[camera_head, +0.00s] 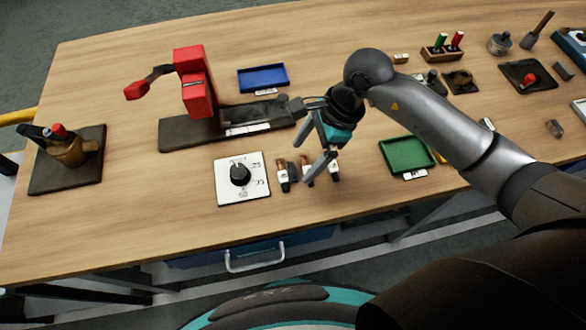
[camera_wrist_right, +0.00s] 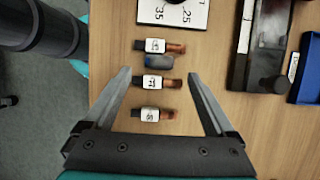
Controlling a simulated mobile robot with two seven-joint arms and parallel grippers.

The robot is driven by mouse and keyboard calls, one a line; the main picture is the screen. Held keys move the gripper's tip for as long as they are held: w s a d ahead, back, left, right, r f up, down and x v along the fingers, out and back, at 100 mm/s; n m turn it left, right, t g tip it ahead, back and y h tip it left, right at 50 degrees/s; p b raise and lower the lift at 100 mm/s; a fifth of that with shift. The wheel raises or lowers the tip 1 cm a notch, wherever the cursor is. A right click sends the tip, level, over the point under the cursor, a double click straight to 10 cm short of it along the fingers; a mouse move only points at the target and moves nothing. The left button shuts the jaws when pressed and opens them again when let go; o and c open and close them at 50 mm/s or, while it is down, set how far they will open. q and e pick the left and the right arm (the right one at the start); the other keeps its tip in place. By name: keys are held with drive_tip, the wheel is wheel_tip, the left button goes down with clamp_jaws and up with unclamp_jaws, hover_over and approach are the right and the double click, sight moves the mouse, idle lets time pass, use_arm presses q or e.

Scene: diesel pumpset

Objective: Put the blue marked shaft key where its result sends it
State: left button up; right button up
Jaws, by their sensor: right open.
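My right gripper (camera_head: 305,155) is open and empty, pointing down above several small pieces near the table's front edge. In the right wrist view, its open fingers (camera_wrist_right: 158,76) frame three dark pieces with white labels and brown ends: a top one (camera_wrist_right: 160,46), a middle one (camera_wrist_right: 158,82) and a lower one (camera_wrist_right: 153,114). A short blue-grey piece (camera_wrist_right: 158,65) lies between the top and middle ones; I cannot tell whether it is the blue marked shaft key. The label print is too small to read surely. The left gripper is out of view.
A white dial plate with a black knob (camera_head: 240,176) lies left of the pieces. Behind stands a red press (camera_head: 195,85) on a dark base. A blue tray (camera_head: 263,78) lies at the back and an empty green tray (camera_head: 407,154) at the right. A brass fitting (camera_head: 68,150) stands far left.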

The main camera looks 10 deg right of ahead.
sight(293, 170)
drive_tip(key=shift+a+x, duration=0.2)
drive_tip(key=shift+x, duration=1.8)
drive_tip(key=shift+r, duration=0.2)
clamp_jaws()
